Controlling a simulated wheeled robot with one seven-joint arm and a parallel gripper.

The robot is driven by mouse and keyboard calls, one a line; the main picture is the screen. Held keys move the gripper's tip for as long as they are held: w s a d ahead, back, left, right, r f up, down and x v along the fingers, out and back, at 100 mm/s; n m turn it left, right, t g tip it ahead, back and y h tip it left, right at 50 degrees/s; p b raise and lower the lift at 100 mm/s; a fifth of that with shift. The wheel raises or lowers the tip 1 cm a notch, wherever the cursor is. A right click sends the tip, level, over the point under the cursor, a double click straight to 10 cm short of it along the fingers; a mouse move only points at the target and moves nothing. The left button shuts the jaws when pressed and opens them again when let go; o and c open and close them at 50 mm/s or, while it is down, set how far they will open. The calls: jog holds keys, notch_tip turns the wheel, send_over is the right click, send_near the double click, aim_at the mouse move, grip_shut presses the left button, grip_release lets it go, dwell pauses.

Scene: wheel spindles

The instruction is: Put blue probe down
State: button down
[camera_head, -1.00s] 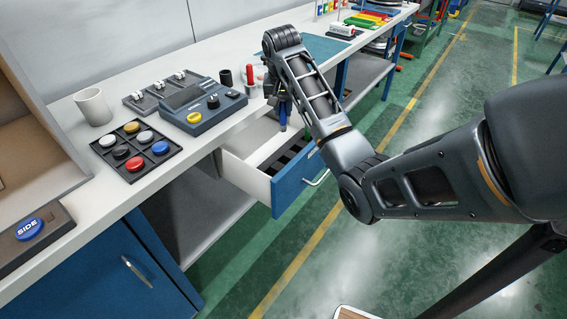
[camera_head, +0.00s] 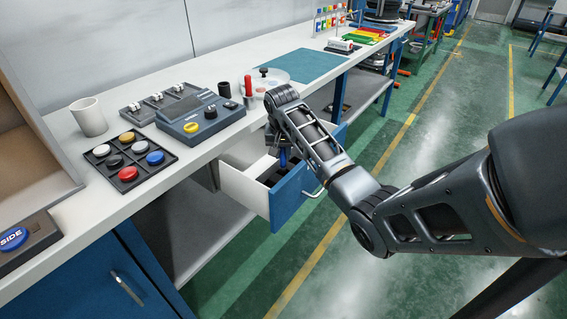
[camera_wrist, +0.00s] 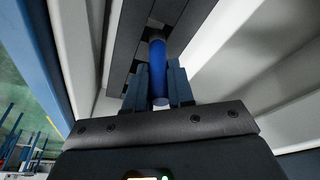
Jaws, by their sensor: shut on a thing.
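The blue probe (camera_wrist: 158,72) is held between the two fingers of my gripper (camera_wrist: 158,88) in the wrist view. Its far end points at a dark slotted insert (camera_wrist: 135,40) in the open drawer; I cannot tell whether it touches the insert. In the head view the probe (camera_head: 283,158) shows as a small blue upright piece under my gripper (camera_head: 281,150), at the drawer. The open drawer (camera_head: 243,190) has white walls and a blue front (camera_head: 295,194). My arm hides part of the drawer's inside.
Above the drawer, the bench top (camera_head: 200,157) holds a grey-blue meter (camera_head: 200,118), a tray of coloured buttons (camera_head: 128,160), a white mug (camera_head: 88,117) and a red-handled tool (camera_head: 248,86). A teal mat (camera_head: 300,66) lies farther along.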

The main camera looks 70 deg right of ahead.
aim_at(283, 162)
jog(key=shift+f, duration=1.95)
jog(key=shift+f, duration=0.1)
jog(key=c, duration=1)
grip_release()
jog(key=shift+o, duration=0.2)
jog(key=v, duration=1.2)
